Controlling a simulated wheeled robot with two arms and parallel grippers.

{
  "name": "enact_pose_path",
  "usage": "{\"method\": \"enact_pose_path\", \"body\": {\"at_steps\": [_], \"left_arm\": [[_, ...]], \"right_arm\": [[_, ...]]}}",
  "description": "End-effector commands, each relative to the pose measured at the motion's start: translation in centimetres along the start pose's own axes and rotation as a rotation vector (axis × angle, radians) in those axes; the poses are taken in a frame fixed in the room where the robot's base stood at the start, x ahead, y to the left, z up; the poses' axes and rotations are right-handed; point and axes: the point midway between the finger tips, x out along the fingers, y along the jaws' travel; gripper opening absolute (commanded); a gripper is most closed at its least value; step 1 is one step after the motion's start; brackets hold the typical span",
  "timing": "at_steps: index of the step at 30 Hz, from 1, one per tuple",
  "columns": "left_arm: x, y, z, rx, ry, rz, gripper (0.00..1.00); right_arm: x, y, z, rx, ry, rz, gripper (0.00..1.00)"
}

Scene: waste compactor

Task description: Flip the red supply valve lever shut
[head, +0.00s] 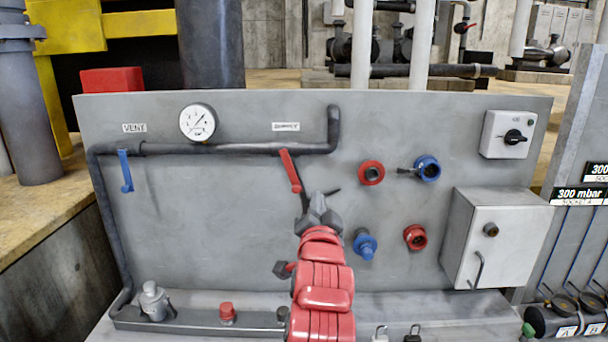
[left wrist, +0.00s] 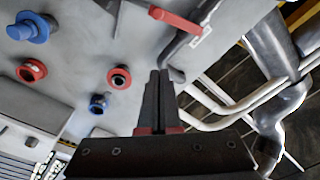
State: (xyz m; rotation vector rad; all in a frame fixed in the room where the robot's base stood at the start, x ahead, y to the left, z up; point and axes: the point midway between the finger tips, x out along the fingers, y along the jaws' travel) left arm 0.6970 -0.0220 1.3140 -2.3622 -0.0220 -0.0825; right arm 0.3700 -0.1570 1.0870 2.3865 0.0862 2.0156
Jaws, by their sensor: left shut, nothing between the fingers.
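The red supply valve lever (head: 290,170) is on the dark pipe under the right-hand white label (head: 286,126). It hangs down from the pipe, tilted slightly to the right. My left gripper (head: 306,198) is just below the lever's lower end in the head view, shut and empty. In the left wrist view the red lever (left wrist: 174,19) shows beyond the fingertips of my left gripper (left wrist: 160,76), with a visible gap in the picture. Whether the gripper touches the lever is hard to tell. My right gripper is not in view.
A blue lever (head: 125,170) hangs under the VENT label at left. A gauge (head: 198,122) sits on the pipe. Red and blue couplings (head: 371,172) stick out right of my gripper. A grey box (head: 495,238) juts out farther right. The panel between the levers is clear.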

Motion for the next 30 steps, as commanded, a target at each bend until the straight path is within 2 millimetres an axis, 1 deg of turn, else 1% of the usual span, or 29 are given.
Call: {"method": "enact_pose_path", "body": {"at_steps": [1, 4, 8, 11, 18, 23, 24, 27, 30], "left_arm": [[-0.4, -0.6, -0.6, -0.006, -0.022, 0.012, 0.00], [-0.8, -0.7, -0.5, -0.010, -0.060, 0.036, 0.00], [-0.2, -0.8, -0.4, -0.009, -0.075, 0.044, 0.00], [1.1, -0.9, -0.3, -0.008, -0.077, 0.044, 0.00], [6.0, -0.8, -0.1, -0.009, -0.075, 0.043, 0.00], [8.9, -0.7, 0.1, -0.008, -0.072, 0.041, 0.00], [9.4, -0.5, 0.4, -0.007, -0.075, 0.044, 0.00], [9.5, -0.5, 2.2, -0.007, -0.074, 0.043, 0.00], [9.7, -0.4, 3.3, -0.009, -0.072, 0.043, 0.00]], "right_arm": [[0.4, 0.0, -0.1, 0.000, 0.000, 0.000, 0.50], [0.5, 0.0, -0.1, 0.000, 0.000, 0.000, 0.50], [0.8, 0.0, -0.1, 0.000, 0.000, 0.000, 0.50], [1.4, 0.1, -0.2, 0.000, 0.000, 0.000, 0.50], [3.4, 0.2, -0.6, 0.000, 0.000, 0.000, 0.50], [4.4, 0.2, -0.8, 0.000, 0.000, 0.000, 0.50], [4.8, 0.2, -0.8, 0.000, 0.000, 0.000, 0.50], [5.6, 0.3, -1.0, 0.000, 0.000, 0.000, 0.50], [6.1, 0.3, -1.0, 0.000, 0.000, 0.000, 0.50]]}}
